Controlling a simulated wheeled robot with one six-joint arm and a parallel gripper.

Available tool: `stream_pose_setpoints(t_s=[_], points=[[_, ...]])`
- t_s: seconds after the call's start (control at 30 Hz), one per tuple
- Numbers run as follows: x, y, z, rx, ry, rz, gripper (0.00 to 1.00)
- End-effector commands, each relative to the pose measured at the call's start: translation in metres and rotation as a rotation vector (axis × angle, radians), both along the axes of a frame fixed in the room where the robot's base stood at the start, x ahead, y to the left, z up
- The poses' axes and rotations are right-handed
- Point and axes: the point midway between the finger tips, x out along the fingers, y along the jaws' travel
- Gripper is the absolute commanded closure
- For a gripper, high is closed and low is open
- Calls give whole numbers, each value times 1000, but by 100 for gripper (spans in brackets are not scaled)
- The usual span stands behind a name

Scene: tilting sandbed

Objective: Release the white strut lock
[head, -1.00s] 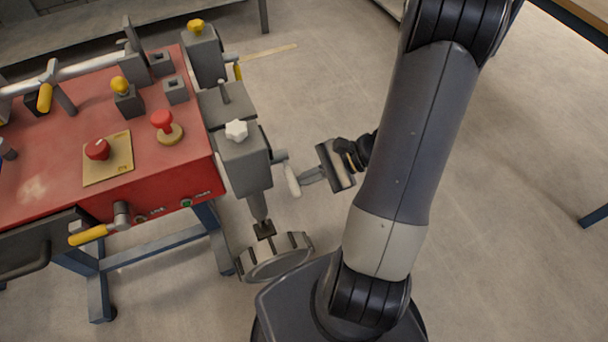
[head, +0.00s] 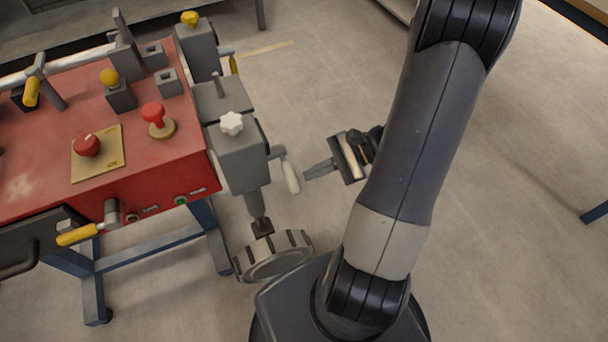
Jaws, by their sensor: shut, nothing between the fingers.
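A grey strut block (head: 240,157) stands at the right corner of the red bench. A white star knob (head: 232,123) sits on its top. A white lever handle (head: 290,177), which looks like the strut lock, hangs from a grey pivot on the block's right side and slants down to the right. My gripper (head: 308,174) is just right of the white handle, its fingers pointing left towards it. The fingers are together and empty, with a small gap in the picture between their tips and the handle.
A second grey block with a yellow knob (head: 190,18) and yellow lever stands behind. The red bench top (head: 45,135) carries red and yellow knobs. A yellow-handled lever (head: 78,234) sticks out in front. A ribbed wheel (head: 274,256) is below the strut.

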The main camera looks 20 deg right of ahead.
Motion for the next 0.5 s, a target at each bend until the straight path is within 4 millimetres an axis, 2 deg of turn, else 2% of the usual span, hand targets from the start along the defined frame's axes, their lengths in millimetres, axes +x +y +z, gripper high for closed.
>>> stream_pose_setpoints(t_s=[0.03,0.2,0.33,0.5], points=[[-2,-12,9,-2,-3,-6,100],[-8,-40,24,-2,-1,-3,100],[-11,-53,31,-1,-1,-2,100],[-13,-59,34,0,1,0,100]])
